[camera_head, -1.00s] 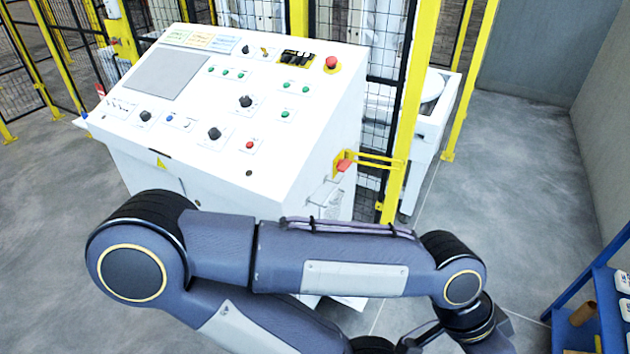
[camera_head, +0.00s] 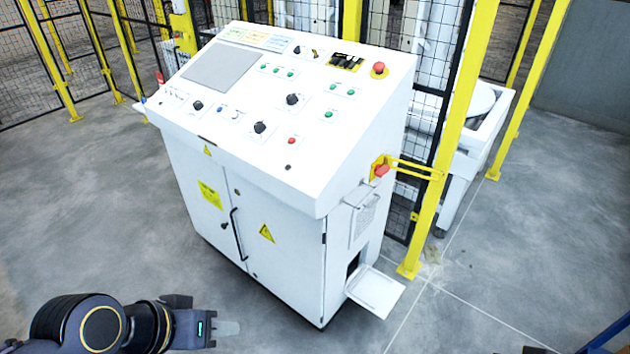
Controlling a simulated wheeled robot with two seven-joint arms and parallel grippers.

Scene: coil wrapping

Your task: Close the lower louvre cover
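The lower louvre cover (camera_head: 375,291) is a white flap low on the right side of the white control cabinet (camera_head: 286,255). It stands open, tilted outward and down, with a dark opening (camera_head: 353,265) behind it. My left gripper (camera_head: 228,328) is at the bottom left, in front of the cabinet and well left of the cover, touching nothing that I can see. My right gripper is not recognisable in view.
A yellow fence post (camera_head: 449,140) stands close right of the cabinet. The grey floor (camera_head: 470,300) right of the cover is clear.

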